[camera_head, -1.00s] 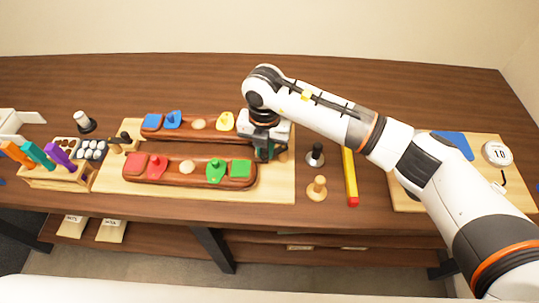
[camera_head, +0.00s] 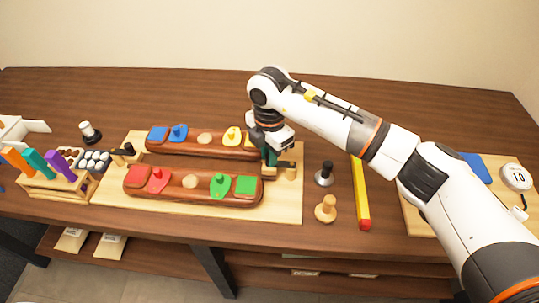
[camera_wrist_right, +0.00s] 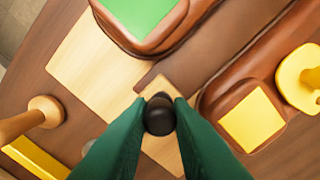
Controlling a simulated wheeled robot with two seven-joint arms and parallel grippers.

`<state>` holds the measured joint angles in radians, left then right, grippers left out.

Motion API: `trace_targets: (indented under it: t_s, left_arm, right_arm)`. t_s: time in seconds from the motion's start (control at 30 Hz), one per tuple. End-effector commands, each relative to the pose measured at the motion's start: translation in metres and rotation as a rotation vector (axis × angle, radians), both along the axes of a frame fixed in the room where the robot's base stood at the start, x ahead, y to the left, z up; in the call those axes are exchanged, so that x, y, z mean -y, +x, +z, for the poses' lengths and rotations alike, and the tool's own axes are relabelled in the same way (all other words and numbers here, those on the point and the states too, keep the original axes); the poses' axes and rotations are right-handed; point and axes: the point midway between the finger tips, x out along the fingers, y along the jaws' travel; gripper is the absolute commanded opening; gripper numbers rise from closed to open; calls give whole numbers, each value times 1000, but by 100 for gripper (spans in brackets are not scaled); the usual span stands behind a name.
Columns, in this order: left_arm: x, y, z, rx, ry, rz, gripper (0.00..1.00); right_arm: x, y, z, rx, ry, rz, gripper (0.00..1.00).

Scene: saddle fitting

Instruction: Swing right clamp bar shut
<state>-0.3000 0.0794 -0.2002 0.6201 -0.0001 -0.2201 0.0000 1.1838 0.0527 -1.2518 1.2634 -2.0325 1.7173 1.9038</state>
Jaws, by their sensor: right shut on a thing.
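The right clamp bar (camera_head: 284,165) shows as a dark piece at the right end of the two brown saddle-like bodies, on a wooden block. My right gripper (camera_head: 270,160) hangs over it with its green fingers pointing down. In the right wrist view, the gripper (camera_wrist_right: 160,118) is shut on the bar's round black knob (camera_wrist_right: 160,114). The gripper hides much of the bar, so its exact angle is unclear. The front brown body (camera_head: 205,195) and rear brown body (camera_head: 218,148) lie parallel on the pale board (camera_head: 285,208). My left gripper is out of view.
Another clamp with a black knob (camera_head: 129,149) is at the left end. A metal-based black-handled tool (camera_head: 324,175), a wooden peg (camera_head: 326,208) and a yellow bar (camera_head: 360,190) stand or lie right of the board. A rack of coloured handles (camera_head: 45,183) is at the left.

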Motion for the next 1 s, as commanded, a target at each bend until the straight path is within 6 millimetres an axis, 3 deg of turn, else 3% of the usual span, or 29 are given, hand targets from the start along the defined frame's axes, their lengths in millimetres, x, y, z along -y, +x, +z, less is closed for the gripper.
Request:
trace_targets:
  t_s: [0.43,0.47,0.57,0.87,1.0]
  left_arm:
    - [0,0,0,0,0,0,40]
    - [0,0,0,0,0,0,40]
    - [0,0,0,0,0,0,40]
    - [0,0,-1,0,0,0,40]
    - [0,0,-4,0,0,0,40]
  right_arm:
    - [0,2,2,4,3,-12,0]
    - [0,2,2,5,3,-12,22]
    - [0,2,2,4,3,-12,38]
    - [0,1,1,2,1,-11,40]
    - [0,2,12,5,2,-11,40]
